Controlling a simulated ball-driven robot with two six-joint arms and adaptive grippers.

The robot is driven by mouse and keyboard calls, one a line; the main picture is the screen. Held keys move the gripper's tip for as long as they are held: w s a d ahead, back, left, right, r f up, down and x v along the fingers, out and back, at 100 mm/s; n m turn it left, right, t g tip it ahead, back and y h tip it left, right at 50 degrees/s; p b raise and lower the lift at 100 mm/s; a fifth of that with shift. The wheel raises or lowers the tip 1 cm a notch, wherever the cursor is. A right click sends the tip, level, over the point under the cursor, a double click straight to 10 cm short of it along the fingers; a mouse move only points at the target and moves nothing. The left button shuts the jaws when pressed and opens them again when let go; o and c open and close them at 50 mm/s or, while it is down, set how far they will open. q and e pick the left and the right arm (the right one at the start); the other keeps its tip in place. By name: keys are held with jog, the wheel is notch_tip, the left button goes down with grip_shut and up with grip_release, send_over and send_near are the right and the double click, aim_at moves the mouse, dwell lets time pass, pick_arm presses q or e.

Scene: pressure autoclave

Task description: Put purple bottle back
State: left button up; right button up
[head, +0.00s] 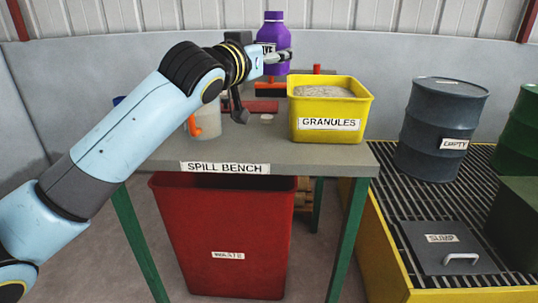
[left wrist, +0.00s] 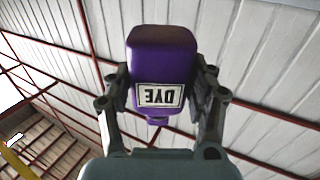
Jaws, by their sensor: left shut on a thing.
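The purple bottle (head: 273,32) has a white label and stands upright in the head view, above the back of the spill bench. My left gripper (head: 278,58) is shut on it at label height. In the left wrist view the purple bottle (left wrist: 162,55) sits between both fingers of my left gripper (left wrist: 161,85), with its DYE label facing the camera upside down. Whether the bottle's base touches anything behind the yellow bin cannot be told. My right gripper is in neither view.
A yellow GRANULES bin (head: 330,108) stands on the right of the spill bench (head: 225,155). A whitish container (head: 209,122) with an orange part is partly behind my arm. A red waste bin (head: 225,240) is below. A grey drum (head: 440,125) stands on the grating at right.

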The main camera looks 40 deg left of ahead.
pick_arm(q)
jog(key=shift+n+y, duration=0.3)
jog(key=shift+y, duration=0.2)
jog(key=f+b, duration=0.1)
jog(key=f, duration=0.3)
jog(key=f+b, duration=0.1)
jog(key=f, duration=0.3)
jog(key=a+f+b, duration=0.1)
jog(key=f+b, duration=0.1)
jog(key=f, duration=0.2)
jog(key=shift+w, duration=0.15)
jog(key=shift+f, duration=0.25)
notch_tip(320, 180, down, 4)
jog(key=shift+f+b, duration=0.15)
jog(key=shift+b, duration=0.9)
jog(key=shift+f, duration=0.45)
jog(key=shift+r, duration=0.1)
jog(key=o, duration=1.4)
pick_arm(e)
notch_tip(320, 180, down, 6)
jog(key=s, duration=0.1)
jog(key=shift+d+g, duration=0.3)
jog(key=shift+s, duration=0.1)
